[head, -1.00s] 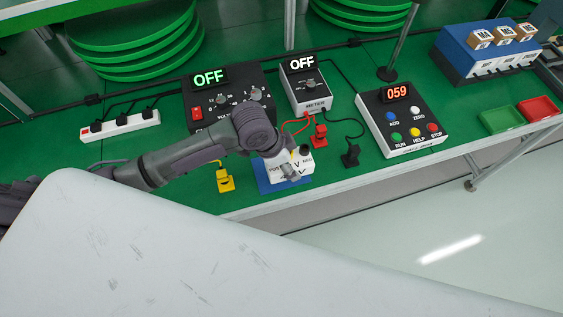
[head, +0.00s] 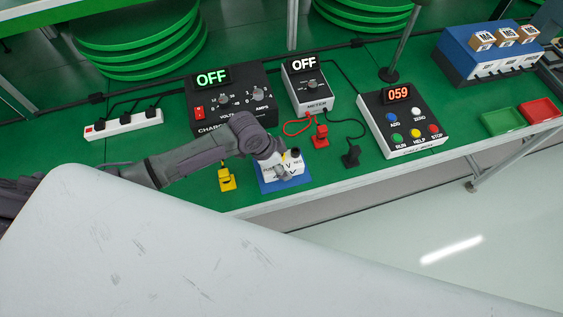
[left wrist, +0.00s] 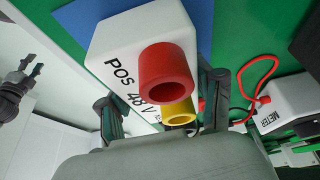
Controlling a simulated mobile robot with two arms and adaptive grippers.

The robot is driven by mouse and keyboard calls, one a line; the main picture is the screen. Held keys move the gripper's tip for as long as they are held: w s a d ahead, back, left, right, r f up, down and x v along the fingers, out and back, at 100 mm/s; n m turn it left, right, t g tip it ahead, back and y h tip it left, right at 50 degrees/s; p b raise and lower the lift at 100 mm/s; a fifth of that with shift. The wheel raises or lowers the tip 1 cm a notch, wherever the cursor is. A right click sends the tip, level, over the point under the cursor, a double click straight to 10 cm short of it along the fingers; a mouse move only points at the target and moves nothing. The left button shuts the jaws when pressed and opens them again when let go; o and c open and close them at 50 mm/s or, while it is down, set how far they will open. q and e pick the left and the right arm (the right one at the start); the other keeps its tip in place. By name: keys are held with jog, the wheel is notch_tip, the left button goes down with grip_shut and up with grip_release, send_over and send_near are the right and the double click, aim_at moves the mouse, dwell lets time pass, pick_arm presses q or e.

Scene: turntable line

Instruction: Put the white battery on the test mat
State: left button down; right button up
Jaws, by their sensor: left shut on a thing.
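The white battery (head: 294,170) stands over the blue test mat (head: 266,188), with blue showing around its base in the head view. I cannot tell whether its underside fully touches the mat. My left gripper (head: 281,166) is shut on the battery from above and hides part of it. In the left wrist view the battery (left wrist: 125,45) sits between the fingers (left wrist: 163,97), with its red terminal, a yellow ring and the "POS 48 V" print towards the camera. The mat (left wrist: 201,18) shows behind it. My right gripper (left wrist: 25,75) appears at the left edge there, fingers apart.
The charger (head: 235,98) and the meter (head: 308,88), both reading OFF, stand behind the mat. A yellow plug (head: 227,180) lies to its left; a red plug (head: 320,136) and a black plug (head: 351,156) lie to its right. A button box (head: 402,120) reads 059.

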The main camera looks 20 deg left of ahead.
pick_arm(q)
jog(key=shift+c, duration=0.9)
grip_release()
jog(key=shift+f, duration=0.1)
jog(key=v, duration=1.2)
